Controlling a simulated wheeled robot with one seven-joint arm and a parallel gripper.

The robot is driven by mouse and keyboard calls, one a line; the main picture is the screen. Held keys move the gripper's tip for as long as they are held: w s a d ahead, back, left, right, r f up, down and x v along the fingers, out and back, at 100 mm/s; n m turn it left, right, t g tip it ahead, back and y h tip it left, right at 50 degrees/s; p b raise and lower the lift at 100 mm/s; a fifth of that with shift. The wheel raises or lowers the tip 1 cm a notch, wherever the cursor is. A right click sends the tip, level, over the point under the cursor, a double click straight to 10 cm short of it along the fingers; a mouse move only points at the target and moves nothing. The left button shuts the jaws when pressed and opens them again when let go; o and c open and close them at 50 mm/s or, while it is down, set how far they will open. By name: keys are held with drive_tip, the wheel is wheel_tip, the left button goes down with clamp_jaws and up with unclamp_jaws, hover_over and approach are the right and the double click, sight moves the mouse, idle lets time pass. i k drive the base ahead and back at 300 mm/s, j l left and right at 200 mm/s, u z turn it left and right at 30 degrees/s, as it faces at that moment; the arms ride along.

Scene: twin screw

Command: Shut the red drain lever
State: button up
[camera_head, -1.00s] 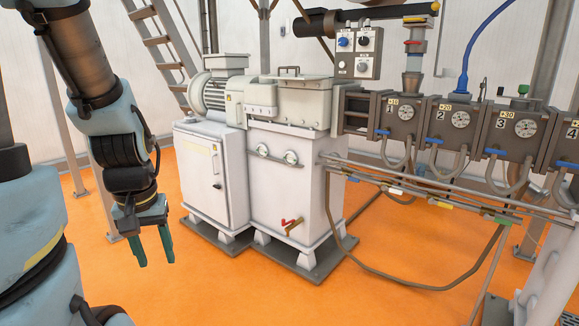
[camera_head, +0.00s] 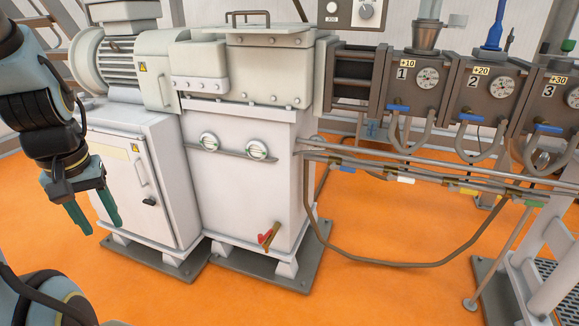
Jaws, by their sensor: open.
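The red drain lever (camera_head: 265,238) sits on a small brass-coloured drain valve (camera_head: 275,235) low on the front of the white gearbox housing (camera_head: 245,180), near its bottom right. My gripper (camera_head: 94,216) hangs at the left with its two green fingers pointing down. The fingers are apart, with nothing between them. It is well to the left of the lever, in front of the white cabinet, and does not touch anything that I can see.
A white cabinet (camera_head: 150,180) with a black latch stands left of the housing on grey base plates. Pipes and a hanging hose (camera_head: 400,264) run to the right. A metal step (camera_head: 555,260) stands at the far right. The orange floor (camera_head: 240,306) in front is clear.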

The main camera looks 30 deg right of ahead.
sight(262, 238)
drive_tip(key=i+z, duration=0.1)
drive_tip(key=z, duration=1.15)
drive_tip(key=i+u, duration=0.5)
drive_tip(key=i, duration=0.6)
